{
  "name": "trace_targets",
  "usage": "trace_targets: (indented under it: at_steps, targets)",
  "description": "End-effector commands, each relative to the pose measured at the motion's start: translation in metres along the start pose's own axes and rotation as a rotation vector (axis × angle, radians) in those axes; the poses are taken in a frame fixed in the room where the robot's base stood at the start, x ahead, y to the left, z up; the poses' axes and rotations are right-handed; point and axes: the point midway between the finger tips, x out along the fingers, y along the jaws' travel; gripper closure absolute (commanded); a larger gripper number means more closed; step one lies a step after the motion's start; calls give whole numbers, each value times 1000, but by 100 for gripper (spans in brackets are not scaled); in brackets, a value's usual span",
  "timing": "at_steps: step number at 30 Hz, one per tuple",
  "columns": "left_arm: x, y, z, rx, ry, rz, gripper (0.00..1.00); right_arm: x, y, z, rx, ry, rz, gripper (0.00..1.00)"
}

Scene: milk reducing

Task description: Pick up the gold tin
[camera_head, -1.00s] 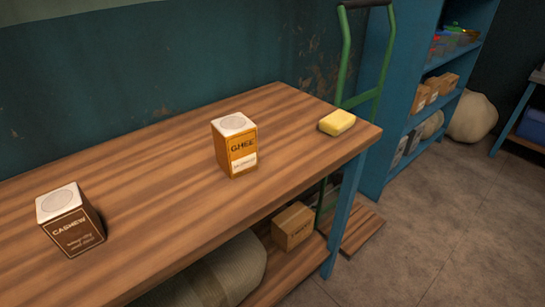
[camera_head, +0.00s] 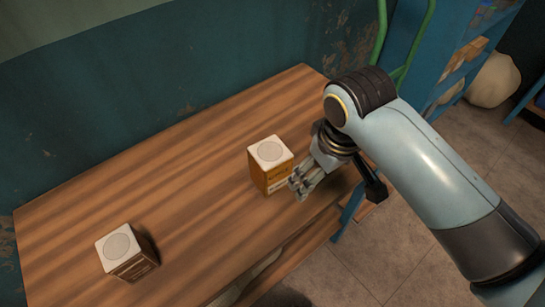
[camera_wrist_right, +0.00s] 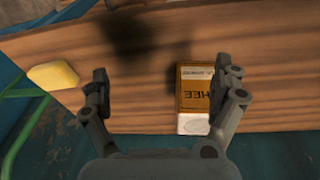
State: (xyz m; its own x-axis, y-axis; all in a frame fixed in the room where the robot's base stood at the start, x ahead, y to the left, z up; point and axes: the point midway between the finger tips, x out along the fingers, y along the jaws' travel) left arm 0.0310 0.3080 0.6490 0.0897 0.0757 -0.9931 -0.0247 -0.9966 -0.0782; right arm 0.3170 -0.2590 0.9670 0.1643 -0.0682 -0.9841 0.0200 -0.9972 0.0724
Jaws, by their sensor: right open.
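The gold tin (camera_head: 271,168), a box with a white top, stands upright on the wooden table. In the right wrist view the gold tin (camera_wrist_right: 194,94) shows its label upside down and its white top toward the bottom. My right gripper (camera_head: 301,187) is just right of the tin in the head view. In the wrist view my right gripper (camera_wrist_right: 165,82) is open, and the tin appears between the fingers, close to the right one. I cannot tell whether they touch. My left gripper is not in view.
A brown cashew box (camera_head: 127,252) stands at the table's near left. A yellow block (camera_wrist_right: 54,76) lies on the table in the wrist view; my arm hides it in the head view. A teal wall (camera_head: 150,85) runs behind the table (camera_head: 190,190).

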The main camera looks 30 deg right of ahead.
Motion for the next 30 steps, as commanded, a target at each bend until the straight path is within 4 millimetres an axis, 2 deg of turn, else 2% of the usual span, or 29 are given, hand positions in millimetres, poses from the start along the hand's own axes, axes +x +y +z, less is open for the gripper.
trace_targets:
  at_steps: [1, 6, 9, 13, 16, 22, 30]
  targets:
    - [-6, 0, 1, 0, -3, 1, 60, -11, -5, -18, 5, -9, -8, 4]
    - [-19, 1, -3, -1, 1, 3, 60, -42, -26, -66, 6, -78, -38, 4]
    - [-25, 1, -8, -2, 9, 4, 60, -64, -39, -92, 0, -118, -57, 4]
    - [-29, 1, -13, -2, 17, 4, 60, -82, -49, -110, -10, -151, -70, 4]
    - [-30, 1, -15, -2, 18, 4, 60, -78, -53, -112, -13, -165, -74, 4]
    - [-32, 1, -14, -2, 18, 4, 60, -44, -55, -106, -14, -166, -72, 4]
    - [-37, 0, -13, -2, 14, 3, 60, -20, -56, -102, -13, -166, -74, 4]
